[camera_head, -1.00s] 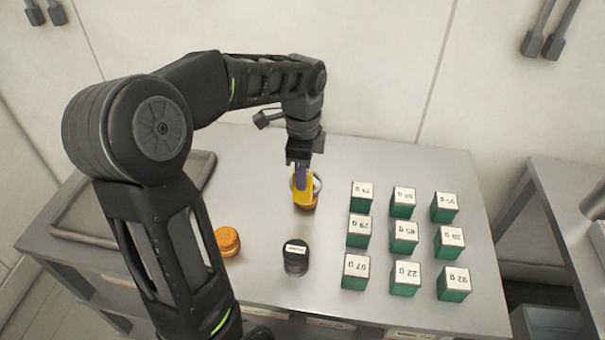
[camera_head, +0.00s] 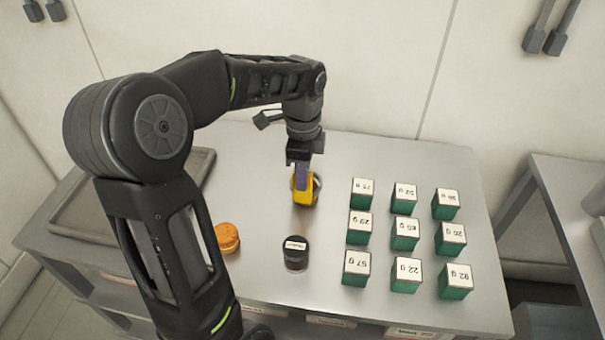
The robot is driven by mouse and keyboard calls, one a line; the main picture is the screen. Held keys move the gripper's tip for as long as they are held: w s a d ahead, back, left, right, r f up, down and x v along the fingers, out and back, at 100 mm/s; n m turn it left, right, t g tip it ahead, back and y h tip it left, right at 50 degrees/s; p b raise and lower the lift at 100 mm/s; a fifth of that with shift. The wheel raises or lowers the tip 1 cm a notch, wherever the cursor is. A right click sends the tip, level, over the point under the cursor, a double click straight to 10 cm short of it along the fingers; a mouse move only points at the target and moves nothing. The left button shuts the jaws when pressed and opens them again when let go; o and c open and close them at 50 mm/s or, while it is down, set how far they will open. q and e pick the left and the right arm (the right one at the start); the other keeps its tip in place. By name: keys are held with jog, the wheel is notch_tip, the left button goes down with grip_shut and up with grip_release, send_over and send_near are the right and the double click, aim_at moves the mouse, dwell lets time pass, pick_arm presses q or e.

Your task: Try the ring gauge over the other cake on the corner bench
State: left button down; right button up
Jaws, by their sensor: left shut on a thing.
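My left gripper (camera_head: 304,196), with yellow and purple fingers, points down over the middle of the bench (camera_head: 270,165). It is shut on the grey ring gauge (camera_head: 318,186), whose rim shows to the right of the fingers. The fingers hide most of the ring and what lies beneath it. I cannot tell whether the ring is around the cake there or just above it. One orange cake (camera_head: 228,238) sits on the bench at the left, beside my left arm. My right gripper is out of view.
A dark jar with a black, labelled lid (camera_head: 296,254) stands in front of the gripper. Several green blocks with weight labels (camera_head: 405,234) stand in rows at the right. A grey tray (camera_head: 195,178) lies at the left, partly behind my arm.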

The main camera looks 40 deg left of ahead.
aim_at(302, 201)
pick_arm(q)
jog(key=shift+f+b, duration=1.65)
jog(key=shift+f, duration=0.85)
dwell(1.2)
jog(key=shift+r+p, duration=3.95)
jog(key=shift+r, duration=1)
jog(key=shift+f, duration=0.15)
